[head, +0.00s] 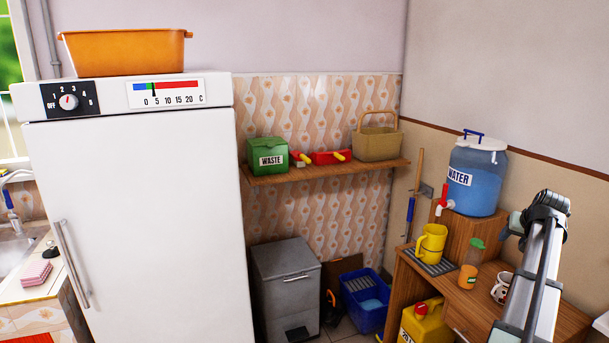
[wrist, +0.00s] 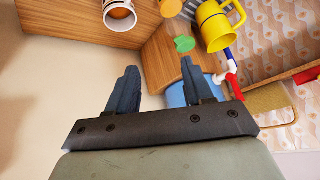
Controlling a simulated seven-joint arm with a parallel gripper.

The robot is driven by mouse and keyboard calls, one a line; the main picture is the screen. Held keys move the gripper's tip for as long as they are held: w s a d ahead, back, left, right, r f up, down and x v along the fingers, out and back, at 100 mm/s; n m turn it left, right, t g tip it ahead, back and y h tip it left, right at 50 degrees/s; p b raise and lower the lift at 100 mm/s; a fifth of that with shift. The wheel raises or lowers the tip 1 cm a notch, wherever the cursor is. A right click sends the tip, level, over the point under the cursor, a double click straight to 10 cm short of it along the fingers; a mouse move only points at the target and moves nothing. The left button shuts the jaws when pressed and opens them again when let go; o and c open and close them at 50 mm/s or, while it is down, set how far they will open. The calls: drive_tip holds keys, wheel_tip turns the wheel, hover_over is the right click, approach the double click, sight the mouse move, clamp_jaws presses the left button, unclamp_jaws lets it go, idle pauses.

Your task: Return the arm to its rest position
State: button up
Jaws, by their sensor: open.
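My gripper (wrist: 158,70) is open in the wrist view, its two dark fingers apart with nothing between them. The wrist view is turned upside down. My arm shows at the right of the head view, raised in front of the wooden desk (head: 487,292) and the wall. Its end is near the blue water tank (head: 478,178), but I cannot make out the fingers there. The gripper touches nothing that I can see.
On the desk stand a yellow jug (head: 431,243), a jar with an orange label (head: 467,277) and a patterned mug (head: 501,289). A white fridge (head: 150,220) stands left. A shelf (head: 325,172) holds a green waste box (head: 267,153) and a basket (head: 377,144).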

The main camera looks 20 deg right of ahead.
drive_tip(key=s+a+f+m+g, duration=0.1)
drive_tip(key=a+f, duration=0.2)
drive_tip(key=f, duration=0.4)
drive_tip(key=s+a+f+g+y, duration=0.1)
drive_tip(key=a+f, duration=0.3)
drive_tip(key=f, duration=0.2)
drive_tip(key=s+a+f+m+g, duration=0.1)
drive_tip(key=a+f, duration=0.2)
drive_tip(key=f, duration=0.4)
drive_tip(key=a+f+n+g+y, duration=0.3)
drive_tip(key=a+f, duration=2)
drive_tip(key=a, duration=0.2)
drive_tip(key=s+a+f+n+g, duration=0.2)
drive_tip(key=s+a+f, duration=0.4)
drive_tip(key=a, duration=0.5)
drive_tip(key=s+a+f+n+g, duration=0.2)
drive_tip(key=s+a+f, duration=0.4)
drive_tip(key=a, duration=0.5)
drive_tip(key=s+a+f+n+g, duration=0.2)
drive_tip(key=s+a+f+n, duration=0.2)
drive_tip(key=s+a+f, duration=0.3)
drive_tip(key=shift+s+a+g, duration=0.4)
drive_tip(key=shift+s+a, duration=0.65)
drive_tip(key=shift+a, duration=1.55)
